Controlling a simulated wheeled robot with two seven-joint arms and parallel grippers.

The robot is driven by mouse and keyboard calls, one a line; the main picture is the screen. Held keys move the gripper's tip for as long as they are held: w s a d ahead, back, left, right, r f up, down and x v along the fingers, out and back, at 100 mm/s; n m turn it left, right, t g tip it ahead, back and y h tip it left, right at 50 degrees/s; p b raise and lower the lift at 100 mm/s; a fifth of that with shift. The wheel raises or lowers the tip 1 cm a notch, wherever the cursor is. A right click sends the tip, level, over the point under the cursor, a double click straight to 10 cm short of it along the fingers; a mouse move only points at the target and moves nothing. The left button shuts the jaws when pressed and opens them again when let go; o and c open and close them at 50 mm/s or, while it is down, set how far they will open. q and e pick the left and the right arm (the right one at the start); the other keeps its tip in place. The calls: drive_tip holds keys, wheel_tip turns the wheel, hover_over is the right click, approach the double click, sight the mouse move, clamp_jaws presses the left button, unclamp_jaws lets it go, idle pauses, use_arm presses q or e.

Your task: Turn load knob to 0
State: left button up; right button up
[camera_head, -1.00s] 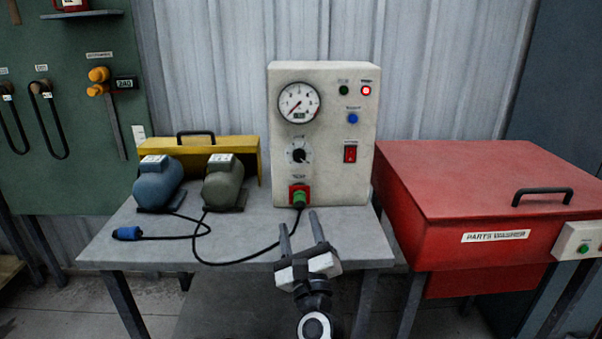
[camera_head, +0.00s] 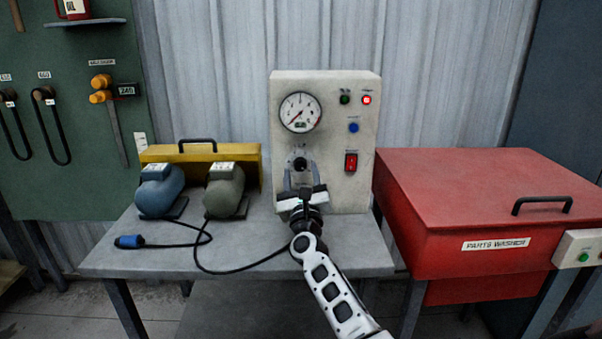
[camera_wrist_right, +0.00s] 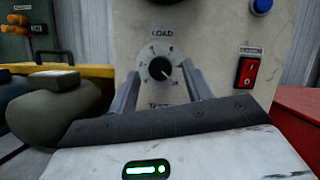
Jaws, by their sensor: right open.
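The load knob (camera_wrist_right: 159,68) is a round black dial with a white pointer line, under the word LOAD on the white test box (camera_head: 350,195). In the right wrist view its pointer slants down to the right. In the head view the knob (camera_head: 300,164) shows just above my right gripper (camera_head: 301,172). My right gripper is open, and in the wrist view its fingers (camera_wrist_right: 160,80) stand left and right of the knob. I cannot tell whether they touch it. The lower front of the box is hidden behind the gripper. My left gripper is not in view.
The box also carries a gauge (camera_head: 300,112), a lit red lamp (camera_head: 367,100), a blue button (camera_head: 353,128) and a red switch (camera_head: 351,162). Two motors, blue (camera_head: 160,191) and green (camera_head: 224,190), stand left on the table. A red parts washer (camera_head: 470,200) stands right.

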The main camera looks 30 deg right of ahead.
drive_tip(key=shift+w+d+r, duration=0.15)
drive_tip(key=shift+w+d, duration=0.05)
drive_tip(key=shift+w, duration=0.15)
drive_tip(key=c, duration=1)
drive_tip(key=shift+o, duration=0.2)
